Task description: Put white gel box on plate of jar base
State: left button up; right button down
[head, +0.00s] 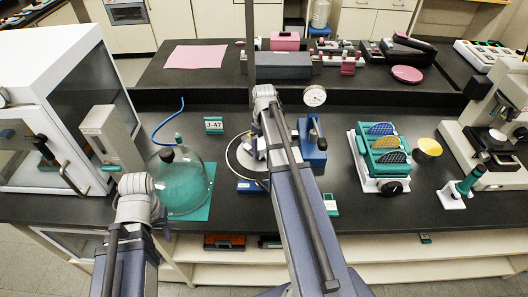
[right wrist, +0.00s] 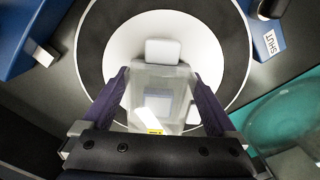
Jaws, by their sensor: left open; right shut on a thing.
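The jar base shows in the right wrist view as a dark ring (right wrist: 94,55) around a round white plate (right wrist: 122,42). In the head view, my right arm partly covers the jar base (head: 234,162). My right gripper (right wrist: 163,78) is shut on the clear-and-white gel box (right wrist: 152,103), over the plate. A small white block (right wrist: 163,50) shows just beyond the box; I cannot tell whether it belongs to it. Contact between box and plate cannot be told. My left gripper (head: 160,218) is open beside the glass bell jar (head: 185,185), largely hidden by its wrist.
The bell jar stands on a green mat (head: 200,213) left of the base. A blue device (head: 313,150) with a dial gauge (head: 315,95) stands right of the base. A blue part labelled SHUT (right wrist: 268,42) is near the ring. A green slide rack (head: 383,158) is further right.

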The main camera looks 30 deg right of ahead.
pick_arm(q)
jog(key=shift+f, duration=0.2)
pick_arm(e)
jog(key=shift+f, duration=0.2)
jog(key=shift+f, duration=0.2)
grip_release()
pick_arm(q)
jog(key=shift+f, duration=0.2)
jog(key=shift+r, duration=0.1)
pick_arm(e)
jog(key=shift+r, duration=0.1)
pick_arm(q)
notch_tip(320, 180, up, 12)
jog(key=p, duration=1.2)
pick_arm(e)
notch_tip(320, 180, up, 12)
jog(key=shift+r, duration=0.15)
pick_arm(q)
jog(key=shift+r, duration=0.1)
pick_arm(e)
jog(key=shift+a, duration=0.15)
